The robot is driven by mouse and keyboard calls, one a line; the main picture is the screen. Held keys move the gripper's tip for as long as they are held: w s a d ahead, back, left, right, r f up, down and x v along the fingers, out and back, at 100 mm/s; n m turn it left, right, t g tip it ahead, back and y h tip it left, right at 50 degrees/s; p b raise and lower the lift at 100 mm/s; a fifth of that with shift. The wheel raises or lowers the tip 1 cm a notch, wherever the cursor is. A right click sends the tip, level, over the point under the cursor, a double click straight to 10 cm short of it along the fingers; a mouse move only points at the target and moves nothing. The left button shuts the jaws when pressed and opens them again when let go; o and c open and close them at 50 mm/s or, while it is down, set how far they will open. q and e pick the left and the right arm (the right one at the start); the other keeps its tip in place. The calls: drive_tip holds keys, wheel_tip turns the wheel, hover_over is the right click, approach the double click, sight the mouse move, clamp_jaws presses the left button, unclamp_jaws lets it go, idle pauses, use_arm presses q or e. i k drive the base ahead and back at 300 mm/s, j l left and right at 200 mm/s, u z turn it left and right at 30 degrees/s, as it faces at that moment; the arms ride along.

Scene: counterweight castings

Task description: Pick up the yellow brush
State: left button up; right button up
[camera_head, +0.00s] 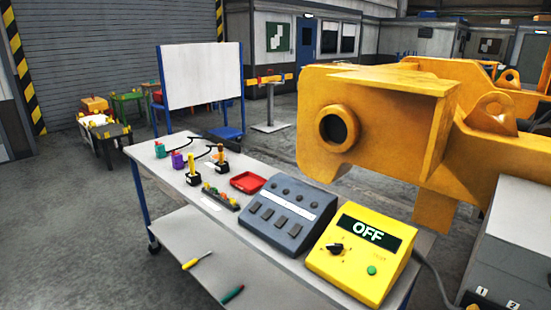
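Neither of my grippers is in view. On the cart's top (165,168), a small upright yellow piece (192,162) stands in a black block. An orange-yellow piece (220,154) stands in another black block behind and to the right. A yellow-handled tool (190,264) lies on the cart's lower shelf. These are too small to tell which one is the yellow brush.
A purple piece (177,160), a green-and-pink piece (160,150), a red tray (248,182), a grey button box (287,216) and a yellow box marked OFF (358,262) share the cart top. A large yellow casting (400,120) stands behind.

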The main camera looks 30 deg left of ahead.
sight(191, 156)
drive_tip(key=i+j+z, duration=0.1)
drive_tip(key=j+z, duration=0.15)
drive_tip(key=j, duration=1)
drive_tip(key=j+z, duration=0.25)
drive_tip(key=j, duration=1)
